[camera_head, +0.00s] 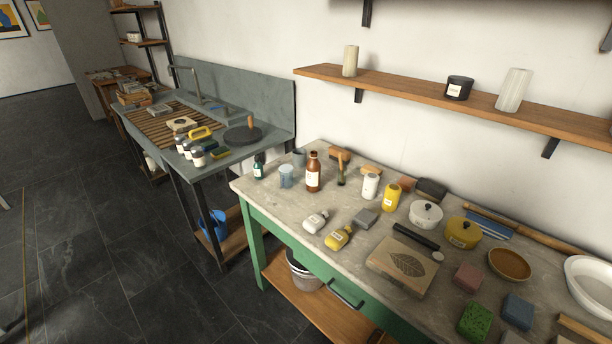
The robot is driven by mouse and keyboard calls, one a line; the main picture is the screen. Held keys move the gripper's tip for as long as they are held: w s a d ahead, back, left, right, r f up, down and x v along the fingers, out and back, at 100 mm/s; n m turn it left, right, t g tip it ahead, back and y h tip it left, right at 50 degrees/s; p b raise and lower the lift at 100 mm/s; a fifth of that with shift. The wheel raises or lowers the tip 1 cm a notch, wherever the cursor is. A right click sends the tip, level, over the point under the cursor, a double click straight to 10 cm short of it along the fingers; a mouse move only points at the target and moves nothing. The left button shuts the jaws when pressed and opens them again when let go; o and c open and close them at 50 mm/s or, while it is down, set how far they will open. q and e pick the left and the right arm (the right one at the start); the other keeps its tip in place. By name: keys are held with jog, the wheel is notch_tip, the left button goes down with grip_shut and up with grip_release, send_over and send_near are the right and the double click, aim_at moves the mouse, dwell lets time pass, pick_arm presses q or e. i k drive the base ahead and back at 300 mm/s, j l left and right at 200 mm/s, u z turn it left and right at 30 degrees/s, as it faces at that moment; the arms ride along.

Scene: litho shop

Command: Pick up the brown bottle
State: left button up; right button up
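The brown bottle (313,173) stands upright toward the back left of the green-framed workbench (283,222). It has a white label and a brown cap. A small clear cup (286,176) is just left of it, and a slim dark olive bottle or tool with a tan top (341,170) is to its right. Neither of my grippers shows in the head view. Nothing holds the brown bottle.
A white bottle (370,186), a yellow bottle (391,197) and two small lying bottles are nearby. A leaf-printed block (402,265) lies further right. A wall shelf (430,92) hangs above. Dark floor (95,260) is open at left.

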aim_at(312, 166)
jog(key=i+j+z, duration=0.15)
jog(key=j, duration=0.45)
jog(key=i+j+z, duration=0.15)
jog(key=j, duration=0.45)
jog(key=j+z, duration=0.2)
jog(key=j, duration=0.4)
